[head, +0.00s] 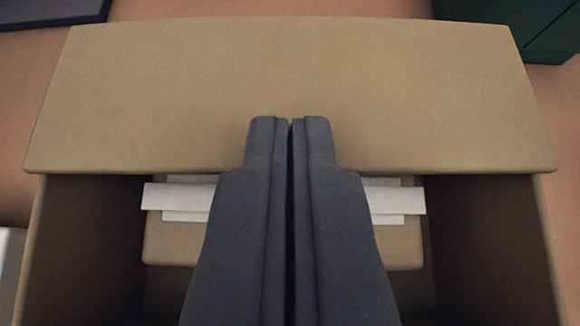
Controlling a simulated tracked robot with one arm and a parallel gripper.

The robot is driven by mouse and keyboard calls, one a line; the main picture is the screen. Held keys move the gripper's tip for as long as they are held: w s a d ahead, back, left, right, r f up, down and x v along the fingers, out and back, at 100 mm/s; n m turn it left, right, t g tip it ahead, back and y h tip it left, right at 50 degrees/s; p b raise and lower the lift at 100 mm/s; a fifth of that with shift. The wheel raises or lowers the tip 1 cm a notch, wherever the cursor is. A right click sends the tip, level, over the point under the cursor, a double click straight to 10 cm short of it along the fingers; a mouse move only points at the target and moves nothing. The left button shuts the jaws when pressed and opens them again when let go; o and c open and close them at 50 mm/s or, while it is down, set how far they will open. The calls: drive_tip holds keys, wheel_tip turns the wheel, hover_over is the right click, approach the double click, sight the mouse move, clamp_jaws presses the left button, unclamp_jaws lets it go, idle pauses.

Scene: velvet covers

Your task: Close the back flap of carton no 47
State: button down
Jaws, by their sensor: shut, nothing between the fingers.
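The brown carton (32,262) fills most of the head view, its top open toward me. Its back flap (290,70) is a wide brown panel along the far edge, spread outward away from the opening. My gripper (291,120) is shut and empty, its dark fingers pointing at the flap. The fingertips overlap the lower middle of the flap in the picture; I cannot tell whether they touch it. Inside the carton is a smaller brown box (400,245) with white strips (395,199) across it, partly hidden behind my fingers. No number shows on the carton.
A dark green object (520,28) stands beyond the flap at the top right. A dark blue-grey flat object (50,12) lies at the top left. A pale object (10,270) is at the left edge. The surface around is orange-brown.

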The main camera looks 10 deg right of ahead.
drive_tip(key=shift+r, duration=0.1)
drive_tip(key=shift+r, duration=0.75)
drive_tip(key=p+v, duration=0.1)
drive_tip(key=v, duration=1.2)
drive_tip(key=shift+s+a, duration=0.2)
drive_tip(key=shift+s, duration=0.05)
